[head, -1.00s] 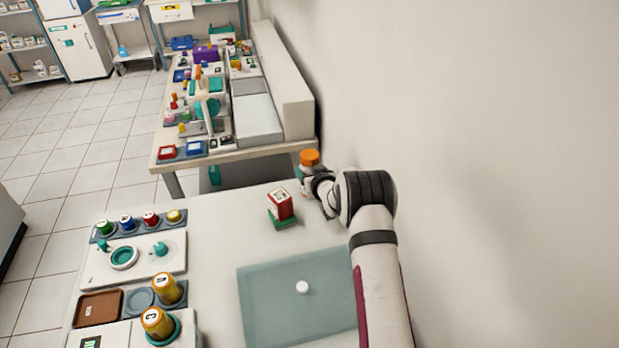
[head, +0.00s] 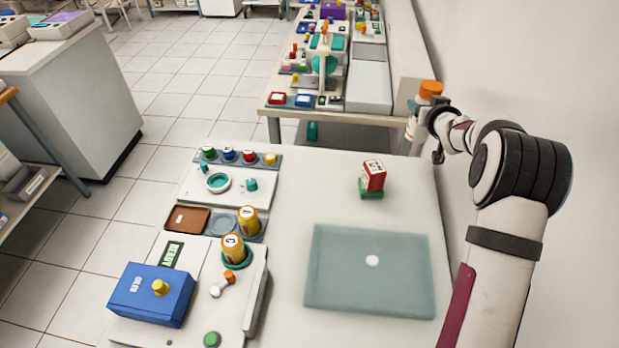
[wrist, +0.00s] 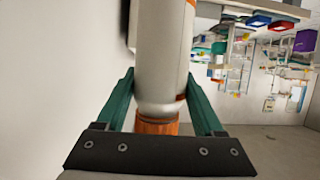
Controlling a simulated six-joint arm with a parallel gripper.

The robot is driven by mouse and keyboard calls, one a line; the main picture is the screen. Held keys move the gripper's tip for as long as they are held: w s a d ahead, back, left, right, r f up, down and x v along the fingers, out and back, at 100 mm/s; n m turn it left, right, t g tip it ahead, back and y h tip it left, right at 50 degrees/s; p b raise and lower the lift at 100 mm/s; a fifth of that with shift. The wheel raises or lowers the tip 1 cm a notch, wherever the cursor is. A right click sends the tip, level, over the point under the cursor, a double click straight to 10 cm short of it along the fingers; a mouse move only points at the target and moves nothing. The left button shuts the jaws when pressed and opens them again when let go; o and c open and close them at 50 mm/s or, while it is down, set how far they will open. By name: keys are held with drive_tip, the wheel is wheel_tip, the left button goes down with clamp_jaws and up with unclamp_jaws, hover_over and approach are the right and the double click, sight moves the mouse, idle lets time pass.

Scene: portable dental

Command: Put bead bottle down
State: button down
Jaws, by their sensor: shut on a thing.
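The bead bottle (head: 418,128) is a white bottle with an orange cap, held at the back right of the near white table in the head view. In the wrist view the bottle (wrist: 162,60) stands between the two green fingers, with its orange part close to the gripper's base. My gripper (wrist: 162,100) is shut on it. In the head view my gripper (head: 432,125) is small and partly hidden by the arm and bottle. Whether the bottle's lower end touches the table cannot be told.
A red box on a green base (head: 373,178) stands left of the gripper. A grey-green mat (head: 330,275) lies in front with a white disc on it. Yellow canisters (head: 234,249) and a blue box (head: 150,294) are at left. The wall is close at right.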

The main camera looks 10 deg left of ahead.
drive_tip(key=shift+r, duration=0.95)
drive_tip(key=s+a+n+g+y, duration=0.1)
drive_tip(key=s+a+n+y, duration=0.35)
drive_tip(key=a, duration=0.45)
drive_tip(key=s+a+n+g+y, duration=0.25)
drive_tip(key=s+a, duration=0.25)
drive_tip(key=a, duration=0.4)
drive_tip(key=w+a+f, duration=0.1)
drive_tip(key=a+f, duration=1.1)
drive_tip(key=f, duration=0.4)
drive_tip(key=shift+w+f+t+y, duration=0.2)
drive_tip(key=shift+w+t+y, duration=0.05)
drive_tip(key=shift+t+y, duration=0.15)
drive_tip(key=shift+f, duration=0.1)
